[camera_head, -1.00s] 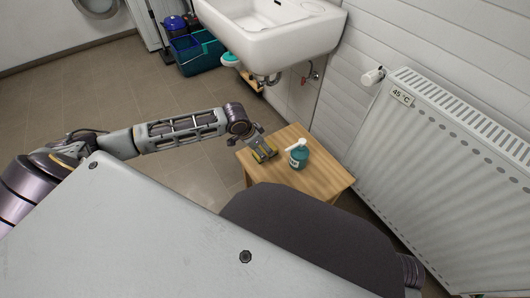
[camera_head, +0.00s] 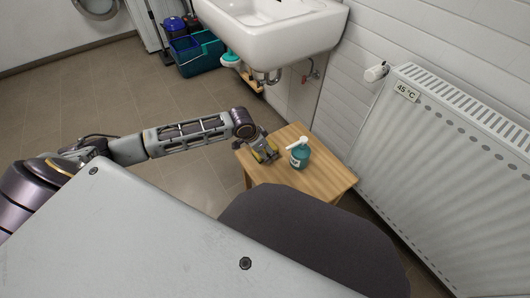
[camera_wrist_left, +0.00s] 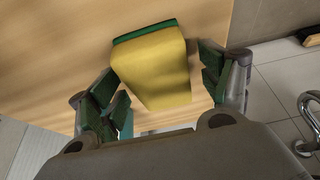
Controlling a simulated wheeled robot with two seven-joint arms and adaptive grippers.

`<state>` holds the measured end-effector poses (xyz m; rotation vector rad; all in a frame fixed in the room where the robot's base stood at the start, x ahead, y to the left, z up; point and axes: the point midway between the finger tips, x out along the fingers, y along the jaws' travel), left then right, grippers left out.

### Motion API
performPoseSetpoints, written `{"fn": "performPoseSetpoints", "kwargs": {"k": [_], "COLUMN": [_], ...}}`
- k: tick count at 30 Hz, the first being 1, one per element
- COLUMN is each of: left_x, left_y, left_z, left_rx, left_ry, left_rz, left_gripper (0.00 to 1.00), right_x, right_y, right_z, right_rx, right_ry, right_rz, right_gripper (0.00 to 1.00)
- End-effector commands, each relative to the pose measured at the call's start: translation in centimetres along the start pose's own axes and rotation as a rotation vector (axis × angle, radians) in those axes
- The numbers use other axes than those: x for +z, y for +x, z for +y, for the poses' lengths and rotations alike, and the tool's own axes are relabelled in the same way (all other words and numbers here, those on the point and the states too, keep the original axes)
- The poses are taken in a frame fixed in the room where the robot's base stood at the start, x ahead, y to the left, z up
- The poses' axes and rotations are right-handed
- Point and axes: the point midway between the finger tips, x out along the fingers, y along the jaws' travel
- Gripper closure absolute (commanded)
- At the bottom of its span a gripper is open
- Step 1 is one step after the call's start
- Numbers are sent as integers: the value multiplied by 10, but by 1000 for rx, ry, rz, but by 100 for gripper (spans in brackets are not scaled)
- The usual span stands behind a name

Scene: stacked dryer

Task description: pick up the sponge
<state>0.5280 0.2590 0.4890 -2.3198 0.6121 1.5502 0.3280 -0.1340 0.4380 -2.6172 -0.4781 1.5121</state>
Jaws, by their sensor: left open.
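The sponge (camera_wrist_left: 155,70) is yellow with a green layer along one edge and rests on the wooden table (camera_head: 320,184). In the left wrist view my left gripper (camera_wrist_left: 162,92) is open, with one finger on each side of the sponge. I cannot tell whether the fingers touch it. In the head view my left gripper (camera_head: 267,156) is low over the table's left part, and the sponge is mostly hidden by it. My right gripper does not show.
A white radiator (camera_head: 450,150) and wall are to the right. A sink (camera_head: 275,35) hangs behind the table. Open tiled floor lies to the left.

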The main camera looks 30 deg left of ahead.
Motion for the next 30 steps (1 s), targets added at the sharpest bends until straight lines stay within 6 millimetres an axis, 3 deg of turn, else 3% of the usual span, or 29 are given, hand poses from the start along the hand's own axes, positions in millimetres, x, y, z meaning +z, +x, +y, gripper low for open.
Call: {"fn": "performPoseSetpoints", "kwargs": {"k": [11, 20, 30], "left_x": [0, 0, 0], "left_y": [0, 0, -1], "left_z": [0, 0, 0], "left_rx": [0, 0, 0], "left_ry": [0, 0, 0], "left_rz": [0, 0, 0], "left_gripper": [21, 59, 60], "right_x": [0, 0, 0], "right_y": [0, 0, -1], "right_z": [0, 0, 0], "right_rx": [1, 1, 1], "right_ry": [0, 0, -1], "right_rz": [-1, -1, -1], "right_gripper": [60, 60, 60]}}
